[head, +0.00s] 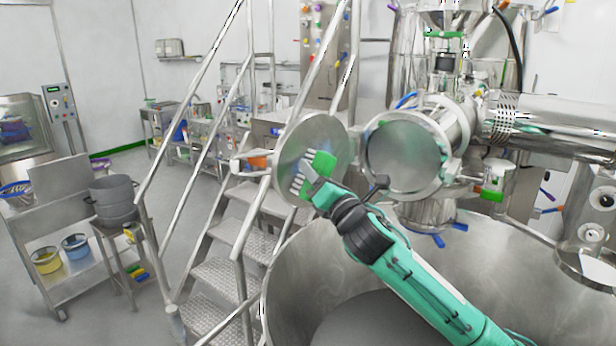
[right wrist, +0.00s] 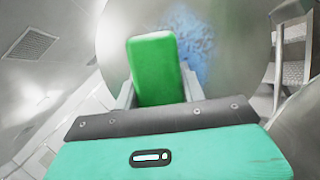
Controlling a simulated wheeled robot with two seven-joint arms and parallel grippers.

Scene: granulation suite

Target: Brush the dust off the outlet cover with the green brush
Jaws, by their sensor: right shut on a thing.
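The outlet cover (head: 335,133) is a round steel disc, swung open on the left of the round outlet (head: 403,157). The green brush (head: 323,162) has a green block and pale bristles, and it is in front of the cover's lower part. My right gripper (head: 316,187) is shut on the brush. In the right wrist view the green block (right wrist: 154,68) stands between the fingers (right wrist: 160,92). Beyond it, a bluish dust patch (right wrist: 197,45) shows on the grey cover (right wrist: 240,62). I cannot tell whether the bristles touch the cover. My left gripper is not in view.
A large steel bowl (head: 300,275) lies below the cover and my right arm. Stairs (head: 228,272) with metal railings (head: 205,145) stand close on the left. A trolley (head: 65,195) and a stool with pots (head: 113,198) are farther left, with open floor around them.

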